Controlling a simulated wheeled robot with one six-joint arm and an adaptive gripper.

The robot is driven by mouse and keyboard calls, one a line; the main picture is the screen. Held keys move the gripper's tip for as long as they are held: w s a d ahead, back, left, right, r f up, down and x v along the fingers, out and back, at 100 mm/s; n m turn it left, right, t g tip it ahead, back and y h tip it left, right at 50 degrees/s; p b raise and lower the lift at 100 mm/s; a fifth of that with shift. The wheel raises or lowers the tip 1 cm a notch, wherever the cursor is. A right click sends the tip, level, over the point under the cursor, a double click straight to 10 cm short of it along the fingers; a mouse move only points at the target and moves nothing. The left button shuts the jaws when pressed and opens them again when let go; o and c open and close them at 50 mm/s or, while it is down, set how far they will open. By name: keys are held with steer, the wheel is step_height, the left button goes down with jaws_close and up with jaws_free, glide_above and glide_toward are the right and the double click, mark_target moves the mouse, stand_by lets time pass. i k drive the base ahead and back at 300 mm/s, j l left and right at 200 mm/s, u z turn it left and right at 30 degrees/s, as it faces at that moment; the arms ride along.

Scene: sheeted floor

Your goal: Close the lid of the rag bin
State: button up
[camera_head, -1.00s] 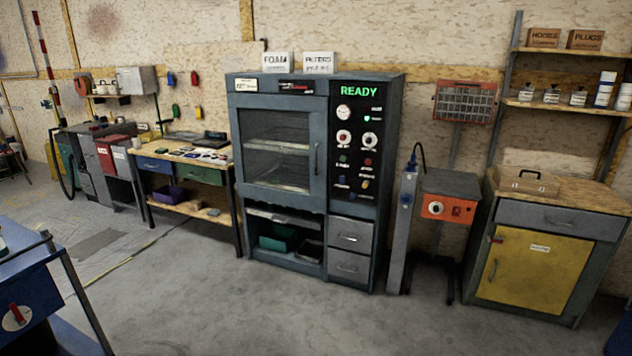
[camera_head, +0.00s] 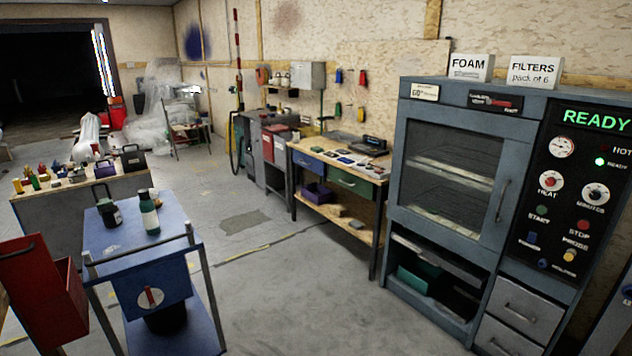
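No bin in view can be read as the rag bin for certain. A red box-like container (camera_head: 72,308) stands at the lower left, partly cut off by the picture edge. A red panel (camera_head: 28,272) with a dark handle leans upright at its left side; I cannot tell whether it is a lid. A red-fronted unit with a pale label (camera_head: 273,148) stands by the back wall beside the workbench; its top is too small to read. My gripper is not in view.
A blue cart (camera_head: 150,285) with bottles stands beside the red container. A low table (camera_head: 60,205) with small items is behind it. The oven cabinet (camera_head: 450,165) and workbench (camera_head: 335,165) line the wall. Grey floor (camera_head: 285,290) is open between cart and cabinet.

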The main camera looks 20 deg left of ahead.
mark_target(29, 274)
steer(key=i+u, duration=0.2)
steer(key=u, duration=0.3)
steer(key=i+u, duration=0.2)
steer(key=u, duration=0.3)
steer(key=i+l+u, duration=0.2)
steer(key=u, duration=0.25)
steer(key=i+l+u, duration=0.15)
steer(key=u, duration=0.35)
steer(key=i+l+u, duration=0.25)
steer(key=l+u, duration=0.25)
steer(key=l, duration=1)
steer(key=i+u, duration=0.05)
steer(key=i, duration=0.05)
